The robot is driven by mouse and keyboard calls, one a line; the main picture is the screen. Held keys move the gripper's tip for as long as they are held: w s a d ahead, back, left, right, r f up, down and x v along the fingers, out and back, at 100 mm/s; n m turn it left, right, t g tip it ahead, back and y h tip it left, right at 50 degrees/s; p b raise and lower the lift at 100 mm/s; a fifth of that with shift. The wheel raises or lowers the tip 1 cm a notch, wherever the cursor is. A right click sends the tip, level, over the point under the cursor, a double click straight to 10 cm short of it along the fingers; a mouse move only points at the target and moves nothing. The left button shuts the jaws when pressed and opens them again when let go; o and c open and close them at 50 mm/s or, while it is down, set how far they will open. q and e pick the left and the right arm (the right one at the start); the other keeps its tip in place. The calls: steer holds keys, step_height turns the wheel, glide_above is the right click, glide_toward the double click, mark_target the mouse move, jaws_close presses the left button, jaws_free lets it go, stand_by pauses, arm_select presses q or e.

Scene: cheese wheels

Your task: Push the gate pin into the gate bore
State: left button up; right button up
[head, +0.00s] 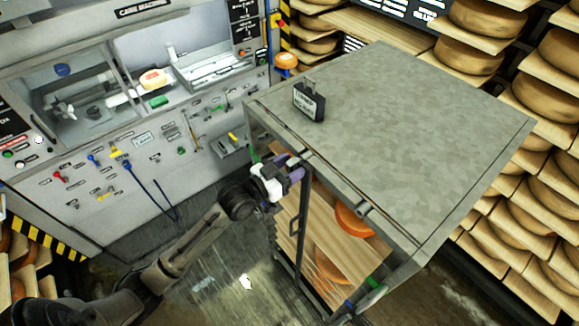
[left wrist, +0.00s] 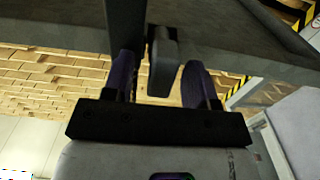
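My left gripper (head: 291,172) is at the upper front edge of the grey cabinet, by its open front. In the left wrist view its two purple fingers (left wrist: 160,82) stand apart, with a dark grey block (left wrist: 163,65) between them. A gap shows on the left side of the block; I cannot tell if the right finger touches it. I cannot tell whether this block is the gate pin or part of the cabinet. The gate bore cannot be made out. My right gripper is not in view.
The grey cabinet top (head: 400,130) carries a small black sign (head: 309,101). Orange cheese wheels (head: 352,219) sit on wooden boards inside. The machine panel (head: 130,150) with coloured tools is at the left. Cheese shelves (head: 545,90) stand at the right. Floor (head: 225,265) shows below my left arm.

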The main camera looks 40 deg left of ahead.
arm_select(q)
steer(key=shift+s, duration=0.1)
steer(key=shift+s+a+f, duration=0.1)
steer(key=shift+s, duration=0.15)
steer(key=b+v, duration=0.4)
steer(key=v, duration=0.9)
steer(key=shift+b, duration=0.3)
steer(key=shift+c, duration=0.4)
